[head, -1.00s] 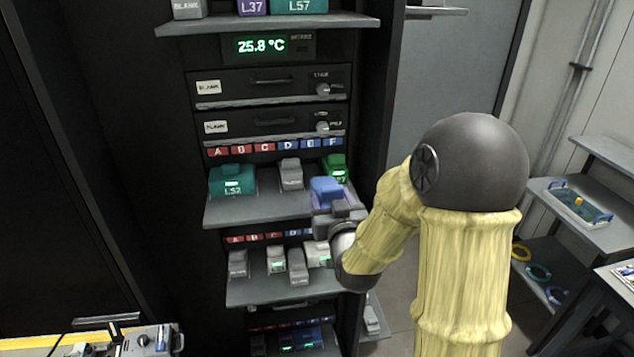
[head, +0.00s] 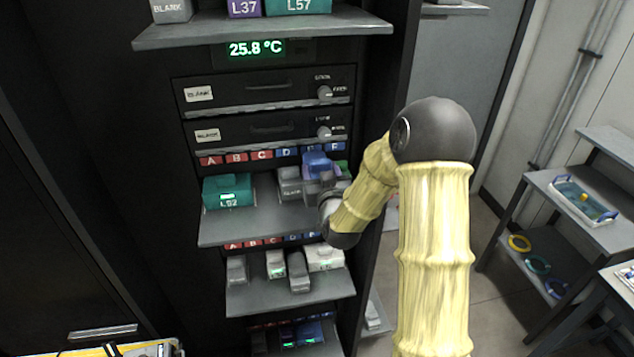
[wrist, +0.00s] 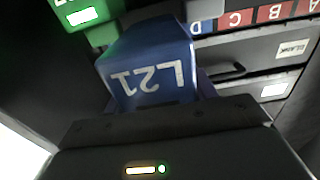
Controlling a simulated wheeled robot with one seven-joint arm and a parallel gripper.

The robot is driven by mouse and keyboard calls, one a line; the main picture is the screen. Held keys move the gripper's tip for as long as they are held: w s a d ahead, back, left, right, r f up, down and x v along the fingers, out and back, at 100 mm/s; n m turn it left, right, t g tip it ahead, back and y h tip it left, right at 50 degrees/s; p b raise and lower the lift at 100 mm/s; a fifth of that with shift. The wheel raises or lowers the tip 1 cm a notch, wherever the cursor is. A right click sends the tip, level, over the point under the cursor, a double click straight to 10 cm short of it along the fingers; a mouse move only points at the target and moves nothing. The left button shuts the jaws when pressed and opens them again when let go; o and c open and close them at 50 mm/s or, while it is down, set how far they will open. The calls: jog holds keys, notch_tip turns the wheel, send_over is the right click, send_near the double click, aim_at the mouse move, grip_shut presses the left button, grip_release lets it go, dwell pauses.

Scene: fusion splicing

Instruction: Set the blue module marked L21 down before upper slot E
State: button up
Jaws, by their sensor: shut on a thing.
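The blue module marked L21 (head: 317,163) is held in my gripper (head: 326,182) at the upper shelf, in front of the upper labels E and F. In the wrist view the L21 module (wrist: 150,75) fills the middle, its lettering upside down, with my gripper (wrist: 160,120) shut on it. The upper slot label E (head: 312,149) shows just above the module. The upper shelf (head: 255,228) lies below. Whether the module touches the shelf cannot be told. My gripper hides part of the module and the shelf beneath it.
A grey module (head: 289,182) stands close left of L21. A green module (wrist: 90,20) stands close on its other side, mostly hidden in the head view. A teal module (head: 228,191) stands under A and B. The shelf's front middle is clear. A lower shelf (head: 285,293) holds several modules.

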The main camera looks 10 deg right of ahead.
jog(key=f, duration=0.1)
jog(key=w+f+b, duration=0.1)
jog(key=shift+w+d+f, duration=0.1)
jog(key=shift+f, duration=0.2)
jog(key=shift+d+f, duration=0.1)
jog(key=shift+f, duration=0.1)
jog(key=shift+s, duration=0.35)
jog(key=shift+a+f, duration=0.1)
jog(key=shift+a, duration=0.25)
jog(key=shift+d+f+b, duration=0.1)
jog(key=shift+f+b, duration=0.05)
jog(key=shift+b, duration=0.15)
notch_tip(320, 180, down, 3)
jog(key=shift+w+f+b, duration=0.1)
jog(key=shift+f+b, duration=0.05)
jog(key=shift+b, duration=0.4)
jog(key=shift+w+f, duration=0.1)
jog(key=shift+w, duration=0.1)
jog(key=shift+f, duration=0.1)
jog(key=o, duration=1.1)
